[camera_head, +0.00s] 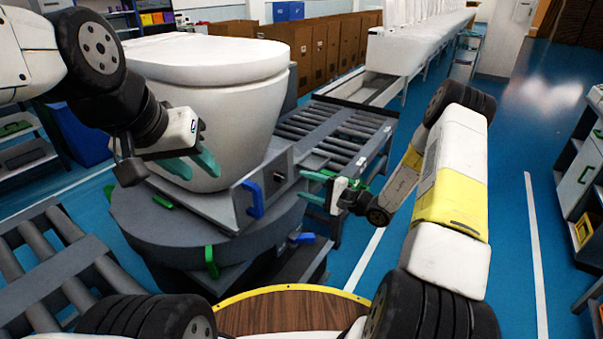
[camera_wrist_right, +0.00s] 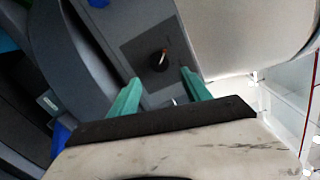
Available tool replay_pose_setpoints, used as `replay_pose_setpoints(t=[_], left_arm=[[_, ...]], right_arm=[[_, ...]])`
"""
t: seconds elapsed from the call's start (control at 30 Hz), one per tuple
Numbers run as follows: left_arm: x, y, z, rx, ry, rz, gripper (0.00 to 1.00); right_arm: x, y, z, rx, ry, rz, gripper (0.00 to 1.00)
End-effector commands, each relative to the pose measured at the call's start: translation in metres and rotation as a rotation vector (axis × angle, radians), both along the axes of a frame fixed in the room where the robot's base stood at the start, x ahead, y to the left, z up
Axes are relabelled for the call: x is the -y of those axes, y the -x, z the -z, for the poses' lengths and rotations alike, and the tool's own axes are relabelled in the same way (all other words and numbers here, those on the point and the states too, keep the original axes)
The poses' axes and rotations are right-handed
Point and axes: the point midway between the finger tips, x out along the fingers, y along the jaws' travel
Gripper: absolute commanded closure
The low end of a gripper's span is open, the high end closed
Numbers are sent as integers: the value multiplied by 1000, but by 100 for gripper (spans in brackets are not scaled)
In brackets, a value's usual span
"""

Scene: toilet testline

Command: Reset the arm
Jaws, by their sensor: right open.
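My right gripper (camera_head: 316,186) is open and empty beside the turntable fixture, to the right of the toilet. Its green fingers (camera_wrist_right: 158,92) stand apart in the right wrist view, with a dark knob (camera_wrist_right: 158,61) on a grey panel seen beyond and between them. My left gripper (camera_head: 195,167) is in front of the toilet bowl at the left. Its green fingers appear spread, with nothing seen between them. Whether it touches the bowl cannot be told. The white toilet (camera_head: 218,108) stands upright with its lid closed on the grey round turntable (camera_head: 160,218).
A roller conveyor (camera_head: 345,128) runs behind the fixture, and another (camera_head: 50,262) lies at the lower left. Blue handles (camera_head: 253,199) and green clamps (camera_head: 211,262) stick out from the fixture. Grey shelving (camera_head: 580,175) stands at the right. Blue floor is clear between.

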Motion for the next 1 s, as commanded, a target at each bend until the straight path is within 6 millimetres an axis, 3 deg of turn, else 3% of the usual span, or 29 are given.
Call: replay_pose_setpoints(t=[0.13, 0.27, 0.4, 0.6, 0.77, 1.0], left_arm=[[0, 0, 0, 0, 0, 0, 64], [0, 0, 0, 0, 0, 0, 64], [0, 0, 0, 0, 0, 0, 64], [0, 0, 0, 0, 0, 0, 64], [0, 0, 0, 0, 0, 0, 64], [0, 0, 0, 0, 0, 0, 64]], right_arm=[[-6, 4, -15, 8, 15, -41, 44], [-23, 23, -57, 23, 70, -169, 44], [-43, 63, -110, 27, 190, -352, 44], [-54, 129, -165, 21, 419, -551, 44], [-46, 180, -196, 23, 637, -638, 44], [-14, 244, -231, 51, 983, -644, 44]])
